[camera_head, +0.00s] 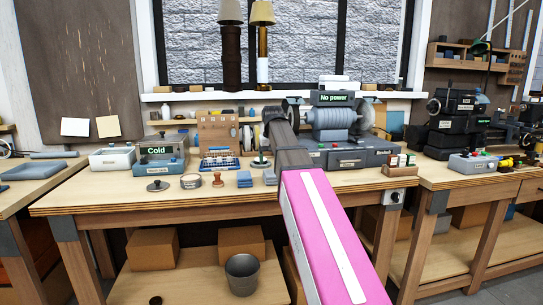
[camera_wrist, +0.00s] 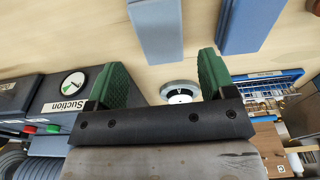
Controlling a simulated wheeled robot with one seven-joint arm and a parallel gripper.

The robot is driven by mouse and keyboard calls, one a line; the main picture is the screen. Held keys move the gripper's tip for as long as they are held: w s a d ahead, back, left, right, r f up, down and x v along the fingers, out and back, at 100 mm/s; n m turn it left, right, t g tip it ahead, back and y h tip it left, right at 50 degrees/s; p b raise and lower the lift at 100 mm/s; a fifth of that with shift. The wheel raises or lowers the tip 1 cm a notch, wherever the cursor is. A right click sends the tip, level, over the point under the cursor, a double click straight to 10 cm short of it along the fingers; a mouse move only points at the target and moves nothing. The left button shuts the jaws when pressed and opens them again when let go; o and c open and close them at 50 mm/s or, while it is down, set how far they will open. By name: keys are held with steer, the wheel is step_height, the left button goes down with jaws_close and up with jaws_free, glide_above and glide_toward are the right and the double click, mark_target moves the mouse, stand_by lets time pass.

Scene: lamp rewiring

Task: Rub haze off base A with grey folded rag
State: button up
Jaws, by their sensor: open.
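My gripper (camera_wrist: 164,64) shows in the wrist view with its two green fingers apart and nothing between them. Beyond and between the fingers sits a small round white base (camera_wrist: 180,92) with a dark centre; I cannot read a letter on it. In the head view a small round base (camera_head: 260,165) stands left of my arm. A flat grey-blue folded piece (camera_wrist: 157,30), likely the grey rag, lies ahead of the fingers, apart from them. It also shows in the head view (camera_head: 270,178). A bluer folded piece (camera_head: 244,179) lies beside it. Haze is too small to make out.
A grey unit with a Suction gauge (camera_wrist: 68,88) stands close by one finger. A blue rack (camera_head: 220,163) stands on the other side. A stamp (camera_head: 218,180), a round tin (camera_head: 191,181) and a Cold box (camera_head: 165,155) are further left. The bench front is mostly clear.

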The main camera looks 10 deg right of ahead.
mark_target(271, 173)
steer(key=shift+w+f, duration=0.2)
steer(key=shift+f, duration=1.35)
steer(key=shift+w+f, duration=0.15)
steer(key=shift+f, duration=1.35)
steer(key=c, duration=0.6)
steer(key=shift+r, duration=2.5)
